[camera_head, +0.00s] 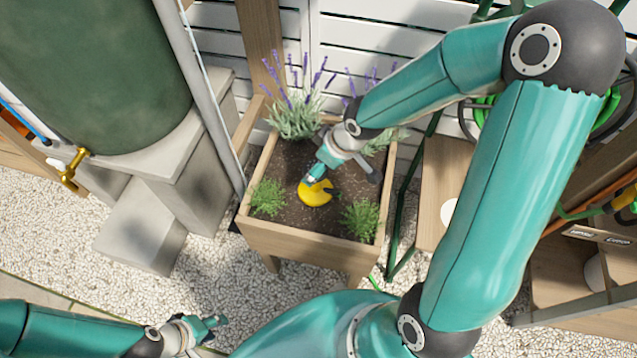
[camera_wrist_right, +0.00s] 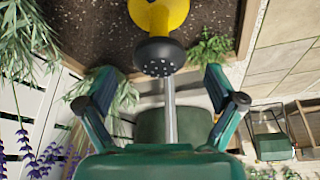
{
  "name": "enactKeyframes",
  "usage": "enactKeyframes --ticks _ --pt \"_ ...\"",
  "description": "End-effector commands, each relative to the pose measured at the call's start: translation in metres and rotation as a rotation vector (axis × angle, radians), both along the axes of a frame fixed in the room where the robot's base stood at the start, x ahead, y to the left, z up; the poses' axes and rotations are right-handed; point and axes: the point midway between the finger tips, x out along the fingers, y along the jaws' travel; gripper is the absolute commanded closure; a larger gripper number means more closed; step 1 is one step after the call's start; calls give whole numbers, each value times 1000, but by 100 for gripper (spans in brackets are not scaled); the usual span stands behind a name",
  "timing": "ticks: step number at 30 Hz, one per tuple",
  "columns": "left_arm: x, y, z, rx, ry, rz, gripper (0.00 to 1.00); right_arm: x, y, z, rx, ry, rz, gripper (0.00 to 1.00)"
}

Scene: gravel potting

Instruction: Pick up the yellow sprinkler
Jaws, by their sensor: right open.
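The yellow sprinkler (camera_head: 316,194) is in the wooden planter (camera_head: 310,247), low over or on the dark soil. In the right wrist view it shows a yellow body (camera_wrist_right: 160,14), a black rounded part and a thin grey stem. My right gripper (camera_head: 322,178) is at the sprinkler and partly covers it in the head view. In the wrist view its open fingers (camera_wrist_right: 160,76) stand on either side of the stem, with gaps on both sides. My left gripper (camera_head: 212,328) is at the bottom left of the head view, away from the planter, open and empty.
Green plants (camera_head: 268,197) and lavender (camera_head: 293,115) grow around the planter's soil. A green barrel (camera_head: 95,70) with a brass tap stands on grey blocks at left. A wooden shelf (camera_head: 432,200) stands right of the planter. White gravel lies in front.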

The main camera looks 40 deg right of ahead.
Motion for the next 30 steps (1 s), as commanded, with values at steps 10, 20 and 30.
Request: enactKeyframes --ticks 10,20,30 --pt "0 0 -26 0 0 0 60 14 5 -39 0 1 1 7" --pt "0 0 -25 0 0 0 60 14 4 -38 0 1 -1 27" --pt "0 0 -25 0 0 0 60 13 4 -38 0 1 -1 84"
